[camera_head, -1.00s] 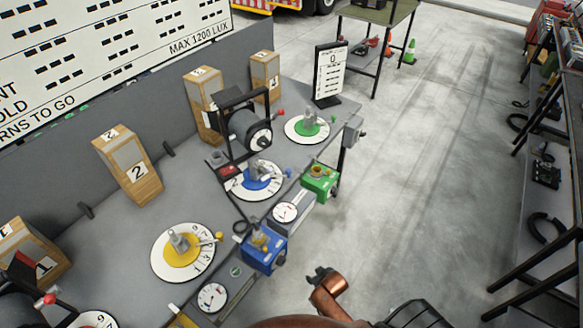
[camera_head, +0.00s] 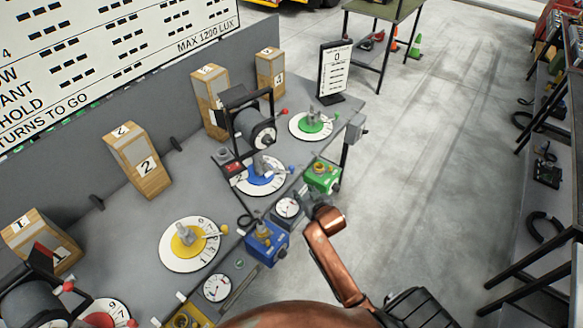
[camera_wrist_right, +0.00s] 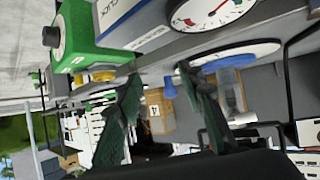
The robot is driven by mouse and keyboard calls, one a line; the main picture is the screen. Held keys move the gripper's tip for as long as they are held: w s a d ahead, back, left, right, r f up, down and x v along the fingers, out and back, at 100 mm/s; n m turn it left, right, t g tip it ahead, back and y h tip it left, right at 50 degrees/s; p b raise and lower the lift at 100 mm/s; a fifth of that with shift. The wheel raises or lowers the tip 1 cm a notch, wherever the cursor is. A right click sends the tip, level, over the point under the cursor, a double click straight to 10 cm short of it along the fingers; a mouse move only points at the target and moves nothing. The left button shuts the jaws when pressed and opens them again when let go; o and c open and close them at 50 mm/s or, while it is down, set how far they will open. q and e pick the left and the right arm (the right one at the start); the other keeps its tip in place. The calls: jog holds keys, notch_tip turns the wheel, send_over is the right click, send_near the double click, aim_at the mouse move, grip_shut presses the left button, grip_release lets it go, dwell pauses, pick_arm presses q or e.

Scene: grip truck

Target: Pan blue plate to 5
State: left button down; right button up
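The blue plate (camera_head: 254,183) is a blue disc on a white numbered dial, on the grey bench under a black-framed lamp. A grey post stands on it, and a small blue knob (camera_head: 291,169) sits at the dial's right edge. My right gripper (camera_head: 307,198) is at the bench's front edge, just right of and below the blue dial. In the right wrist view its dark fingers (camera_wrist_right: 158,76) are apart, with a blue knob (camera_wrist_right: 169,88) visible between them, farther off. The blue plate (camera_wrist_right: 222,60) shows there beyond the right finger. My left gripper is out of view.
The green box (camera_head: 322,178) and blue box (camera_head: 267,243) stand along the front edge, close to my right gripper. The green plate (camera_head: 311,128) and yellow plate (camera_head: 187,241) flank the blue one.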

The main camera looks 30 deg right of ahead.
aim_at(293, 169)
jog(key=shift+t, duration=0.9)
jog(key=w+r, duration=0.1)
jog(key=w, duration=0.1)
jog(key=w+r, duration=0.1)
jog(key=w, duration=0.1)
jog(key=w+d+r, duration=0.1)
jog(key=w+r, duration=0.1)
jog(key=shift+w, duration=0.25)
jog(key=shift+b+x, duration=0.45)
jog(key=shift+x, duration=3.1)
jog(key=shift+f, duration=0.1)
jog(key=shift+c, duration=0.5)
grip_shut()
